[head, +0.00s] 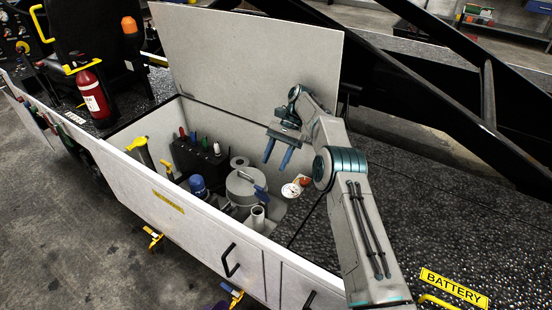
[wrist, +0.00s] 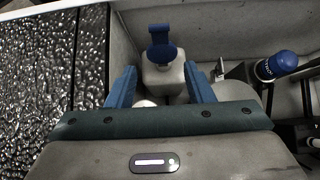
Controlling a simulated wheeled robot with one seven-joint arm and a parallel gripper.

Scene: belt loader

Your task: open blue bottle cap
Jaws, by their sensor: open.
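A pale bottle or reservoir (wrist: 163,78) with a blue cap (wrist: 162,52) stands in the open compartment. In the wrist view the cap has a flat upper tab and lies ahead of my fingers, near the middle of the gap. I cannot tell whether the cap is raised or closed. In the head view a blue piece (head: 258,188) shows near the round grey tank, below my gripper (head: 278,156). My gripper is open, with two blue fingers pointing down; it also shows in the wrist view (wrist: 163,86). Nothing is between the fingertips that I can see held.
A blue-topped cylinder (head: 198,187) stands to the left; it also shows in the wrist view (wrist: 277,66). A black block (head: 196,158) with coloured knobs, a grey tank (head: 242,187) and a gauge (head: 291,190) crowd the compartment. The raised lid (head: 250,55) stands behind.

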